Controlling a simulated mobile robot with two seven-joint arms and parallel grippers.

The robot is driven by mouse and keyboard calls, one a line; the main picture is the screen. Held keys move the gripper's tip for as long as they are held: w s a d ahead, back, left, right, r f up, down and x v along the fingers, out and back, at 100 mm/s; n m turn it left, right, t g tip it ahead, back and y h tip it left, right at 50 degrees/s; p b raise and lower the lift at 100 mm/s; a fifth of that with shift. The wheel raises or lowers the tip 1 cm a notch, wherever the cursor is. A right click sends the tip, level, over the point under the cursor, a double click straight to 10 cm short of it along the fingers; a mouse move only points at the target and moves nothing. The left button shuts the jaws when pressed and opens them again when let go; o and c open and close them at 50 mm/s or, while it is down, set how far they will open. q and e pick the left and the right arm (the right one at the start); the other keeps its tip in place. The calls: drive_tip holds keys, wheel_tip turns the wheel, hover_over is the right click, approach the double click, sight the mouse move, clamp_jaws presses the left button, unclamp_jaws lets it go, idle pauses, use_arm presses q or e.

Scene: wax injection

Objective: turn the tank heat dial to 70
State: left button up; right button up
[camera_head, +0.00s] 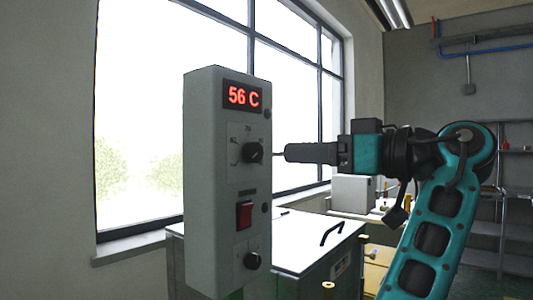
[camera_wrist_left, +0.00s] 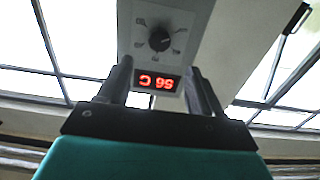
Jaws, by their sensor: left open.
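The upper black dial (camera_head: 253,152) sits on the grey control box, below a red display (camera_head: 243,96) reading 56 C. Small printed marks surround the dial; one above it appears to read 70. Its pointer direction is too small to tell. In the left wrist view the dial (camera_wrist_left: 159,39) and display (camera_wrist_left: 157,83) appear upside down, the dial beyond the fingertips and roughly between them. My left gripper (camera_head: 282,154) is just right of the dial at about its height, apart from it. Its two fingers (camera_wrist_left: 160,75) are spread and empty. My right gripper is not in view.
The grey control box (camera_head: 212,180) also carries a red switch (camera_head: 244,214) and a lower black knob (camera_head: 252,260). Behind it is a white-topped tank with a black handle (camera_head: 332,233). A large window (camera_head: 160,130) is at the left; shelves (camera_head: 515,200) stand at the far right.

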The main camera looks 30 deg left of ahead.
sight(258, 151)
use_arm(q)
drive_tip(key=a, duration=0.9)
drive_tip(key=shift+w+a, duration=0.3)
drive_tip(key=shift+w, duration=0.1)
drive_tip(key=shift+c, duration=0.2)
drive_tip(key=c, duration=1)
